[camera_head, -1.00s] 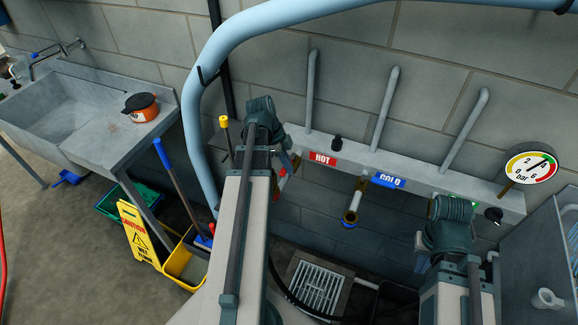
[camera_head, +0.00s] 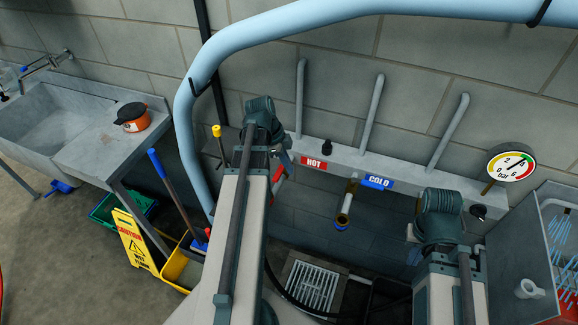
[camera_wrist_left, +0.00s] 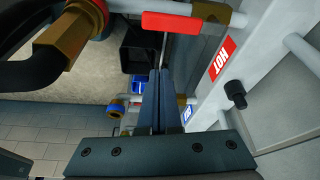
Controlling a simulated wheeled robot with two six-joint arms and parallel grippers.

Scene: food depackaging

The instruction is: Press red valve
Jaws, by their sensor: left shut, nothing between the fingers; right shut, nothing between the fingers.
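The red valve handle (camera_head: 279,172) is on the hot pipe, partly hidden behind my left gripper in the head view. My left gripper (camera_wrist_left: 160,75) is shut and empty, pointing toward the pipe below the handle. In the head view the left gripper (camera_head: 285,158) is beside the handle; contact cannot be told. My right gripper (camera_head: 413,250) is shut and empty, at the lower right, well away from the red handle.
The red HOT label (camera_head: 313,163) and blue COLD label (camera_head: 378,182) are on the wall ledge. A brass cold outlet (camera_head: 346,208) hangs below it. A pressure gauge (camera_head: 511,165) is at right. A thick blue pipe (camera_head: 190,110) arches nearby. A floor grate (camera_head: 312,285) lies below.

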